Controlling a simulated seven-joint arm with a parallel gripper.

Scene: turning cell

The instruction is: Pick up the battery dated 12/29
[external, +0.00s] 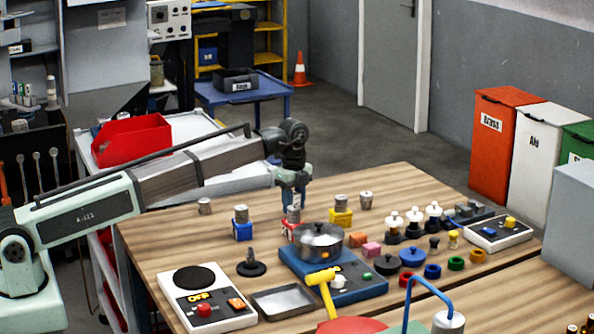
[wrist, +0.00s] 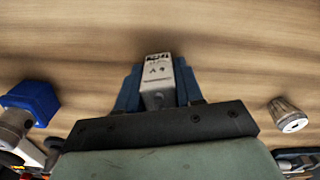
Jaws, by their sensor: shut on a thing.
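My gripper (external: 294,203) is at the back middle of the table, shut on a grey battery (wrist: 157,78). In the wrist view the battery is between the two blue fingers, with "6V" and small dark print on its face; I cannot read the date. In the external view the fingers partly hide it, directly over a red holder (external: 290,229); I cannot tell whether it touches the holder. Similar grey cylinders stand in a blue holder (external: 242,232) and a yellow holder (external: 341,218).
A steel pot (external: 318,240) on a blue hotplate (external: 345,291) stands just in front of my gripper. White-topped knobs, coloured rings and a switch box (external: 500,234) fill the right side. Bare wood (external: 170,240) lies at the left.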

